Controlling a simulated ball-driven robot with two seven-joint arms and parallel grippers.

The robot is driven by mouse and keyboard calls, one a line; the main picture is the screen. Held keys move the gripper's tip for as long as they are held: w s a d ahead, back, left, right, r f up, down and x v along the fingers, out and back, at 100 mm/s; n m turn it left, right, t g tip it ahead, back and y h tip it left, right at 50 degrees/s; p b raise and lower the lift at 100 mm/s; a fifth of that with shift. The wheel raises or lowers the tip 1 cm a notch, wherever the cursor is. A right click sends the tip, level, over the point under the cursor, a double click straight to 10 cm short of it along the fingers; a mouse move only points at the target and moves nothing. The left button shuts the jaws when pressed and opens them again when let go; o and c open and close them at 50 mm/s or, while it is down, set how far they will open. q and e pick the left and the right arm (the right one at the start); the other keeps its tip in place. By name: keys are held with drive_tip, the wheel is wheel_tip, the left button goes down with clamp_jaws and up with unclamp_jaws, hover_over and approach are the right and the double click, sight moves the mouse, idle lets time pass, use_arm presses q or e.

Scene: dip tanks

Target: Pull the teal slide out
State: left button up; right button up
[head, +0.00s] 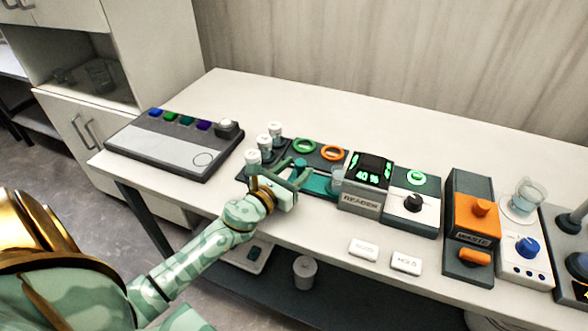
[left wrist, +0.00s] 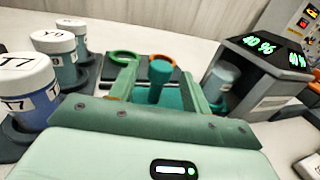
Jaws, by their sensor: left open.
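The teal slide (head: 318,184) is a flat teal strip in a dark tray left of the reader. Part of it is hidden by my left gripper. An upright teal knob (left wrist: 156,82) shows in the left wrist view, with teal surface (left wrist: 172,98) beside it. My left gripper (head: 295,170) is open over the slide's left end. In the left wrist view its fingers (left wrist: 160,78) stand on either side of the knob. I cannot tell whether they touch it. A small clear cup (head: 337,178) stands at the slide's right end, beside the reader. My right gripper is not in view.
The reader (head: 362,201) shows 40 %. White-capped jars (head: 253,158) stand close left of my gripper. A green ring (head: 304,146) and an orange ring (head: 332,153) lie behind it. Two white labels (head: 363,249) lie in front. The table's back is clear.

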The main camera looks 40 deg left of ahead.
use_arm(q)
drive_tip(key=shift+c, duration=0.3)
clamp_jaws()
drive_tip(key=shift+s+a+f+b, duration=0.1)
drive_tip(key=shift+s+a+b, duration=0.1)
drive_tip(key=shift+a, duration=0.4)
drive_tip(key=shift+s+a+r+b, duration=0.1)
drive_tip(key=shift+a+b, duration=0.15)
drive_tip(key=shift+a, duration=0.3)
drive_tip(key=shift+s+a+f+b, duration=0.1)
drive_tip(key=shift+s+a+b, duration=0.1)
drive_tip(key=shift+a, duration=0.4)
drive_tip(key=shift+w, duration=0.1)
drive_tip(key=shift+o, duration=0.3)
unclamp_jaws()
drive_tip(key=shift+a, duration=0.15)
drive_tip(key=shift+s, duration=0.2)
